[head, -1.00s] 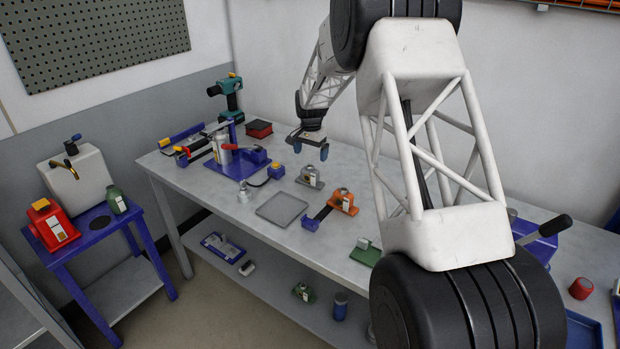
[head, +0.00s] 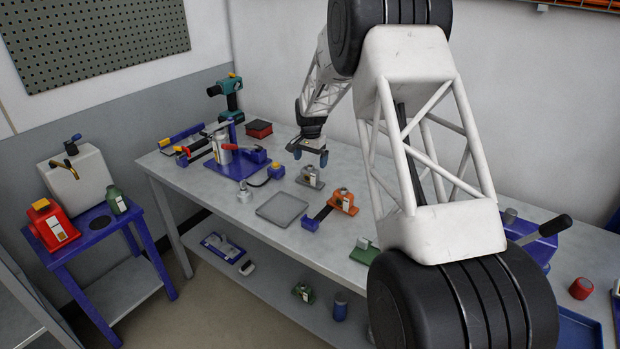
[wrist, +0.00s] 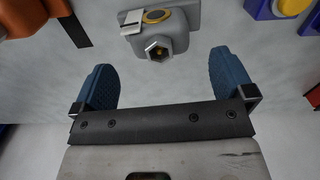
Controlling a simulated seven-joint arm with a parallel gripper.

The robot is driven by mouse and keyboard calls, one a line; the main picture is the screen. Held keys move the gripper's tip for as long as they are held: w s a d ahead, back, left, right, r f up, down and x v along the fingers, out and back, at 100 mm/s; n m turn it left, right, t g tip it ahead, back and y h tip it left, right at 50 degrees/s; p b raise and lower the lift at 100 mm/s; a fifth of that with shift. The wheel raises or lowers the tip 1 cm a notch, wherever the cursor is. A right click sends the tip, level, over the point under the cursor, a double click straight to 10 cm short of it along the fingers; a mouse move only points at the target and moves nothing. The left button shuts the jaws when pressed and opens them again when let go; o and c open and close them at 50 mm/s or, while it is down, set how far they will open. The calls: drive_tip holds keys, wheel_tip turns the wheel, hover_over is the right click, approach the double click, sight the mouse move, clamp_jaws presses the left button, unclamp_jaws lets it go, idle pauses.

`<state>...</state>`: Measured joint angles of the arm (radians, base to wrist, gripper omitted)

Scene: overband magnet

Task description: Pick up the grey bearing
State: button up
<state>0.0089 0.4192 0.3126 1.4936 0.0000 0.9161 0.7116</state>
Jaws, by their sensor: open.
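The grey bearing (head: 310,175) stands on the workbench, a small grey block with a base and a pale label. In the wrist view the grey bearing (wrist: 165,32) shows at the top middle, with a hex nut on the near side and an orange ring on top. My gripper (head: 310,156) is open and empty, just above and behind the bearing in the head view. In the wrist view my gripper's blue fingertips (wrist: 160,75) are spread apart, and the bearing lies beyond the gap between them.
An orange bearing (head: 344,200) stands to the right, and a green one (head: 365,250) farther right. A blue fixture (head: 238,165) stands to the left, with a small blue and yellow block (head: 276,171) close by. A flat grey plate (head: 282,208) lies in front.

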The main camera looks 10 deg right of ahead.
sight(310, 169)
drive_tip(key=shift+s+a+f, duration=0.1)
drive_tip(key=shift+s+f, duration=0.05)
drive_tip(key=shift+f, duration=2.45)
drive_tip(key=c, duration=1.3)
drive_tip(key=shift+c, duration=0.2)
drive_tip(key=shift+r, duration=0.2)
drive_tip(key=shift+r, duration=4.85)
